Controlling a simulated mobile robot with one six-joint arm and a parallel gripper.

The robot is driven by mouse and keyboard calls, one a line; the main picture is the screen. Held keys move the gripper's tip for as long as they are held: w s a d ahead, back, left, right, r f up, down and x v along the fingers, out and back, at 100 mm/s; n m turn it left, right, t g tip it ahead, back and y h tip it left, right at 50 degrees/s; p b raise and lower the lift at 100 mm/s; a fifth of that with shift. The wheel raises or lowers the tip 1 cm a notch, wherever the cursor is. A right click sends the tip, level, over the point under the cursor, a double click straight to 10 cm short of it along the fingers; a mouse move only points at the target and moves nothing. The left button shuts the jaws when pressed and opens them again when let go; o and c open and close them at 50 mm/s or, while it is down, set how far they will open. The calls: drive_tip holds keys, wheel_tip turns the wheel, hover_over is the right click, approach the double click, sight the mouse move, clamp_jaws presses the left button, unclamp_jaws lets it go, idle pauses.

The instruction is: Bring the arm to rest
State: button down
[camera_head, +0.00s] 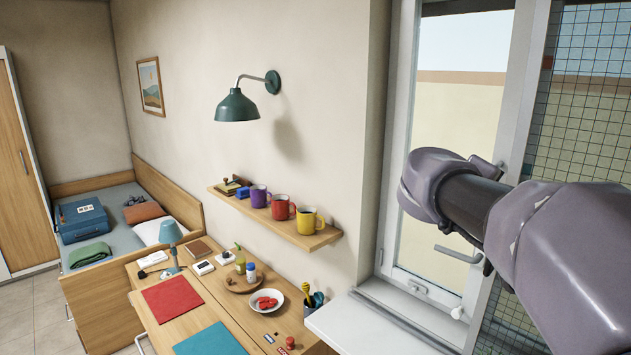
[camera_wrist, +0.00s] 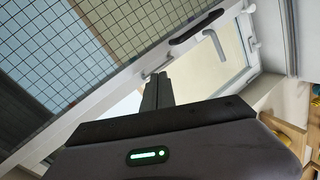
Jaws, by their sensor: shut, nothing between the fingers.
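My arm shows at the right of the head view, a mauve and dark grey set of links in front of the window (camera_head: 455,130). My gripper is hidden in the head view. In the wrist view my gripper (camera_wrist: 158,78) has its dark fingers shut together with nothing between them. The fingers point toward the window frame (camera_wrist: 235,60). They appear close to the frame, but I cannot tell whether they touch it. A green light shows on the gripper body.
A window handle (camera_head: 457,254) and a white sill (camera_head: 385,325) lie near my arm. A wall shelf (camera_head: 290,230) holds several mugs, with a green lamp (camera_head: 237,106) above. The desk below bears a red mat (camera_head: 172,298) and a bowl (camera_head: 267,301). A bed (camera_head: 120,220) stands at the far left.

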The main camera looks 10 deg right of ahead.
drive_tip(key=s+a+f+m+g+y+b, duration=0.1)
drive_tip(key=s+a+f+m+y+b, duration=0.3)
drive_tip(key=s+a+f, duration=0.9)
drive_tip(key=s+a+f+m+g+y+b, duration=0.1)
drive_tip(key=s+a+f+m+y+b, duration=0.3)
drive_tip(key=s+a+f+y, duration=0.5)
drive_tip(key=s+a+f+b, duration=0.1)
drive_tip(key=s+a+f, duration=0.1)
drive_tip(key=f, duration=0.3)
drive_tip(key=s+a+f+b, duration=0.1)
drive_tip(key=s+a+f, duration=0.2)
drive_tip(key=s+f, duration=0.1)
drive_tip(key=shift+f+g, duration=0.4)
drive_tip(key=shift+f, duration=0.5)
drive_tip(key=shift+d, duration=0.1)
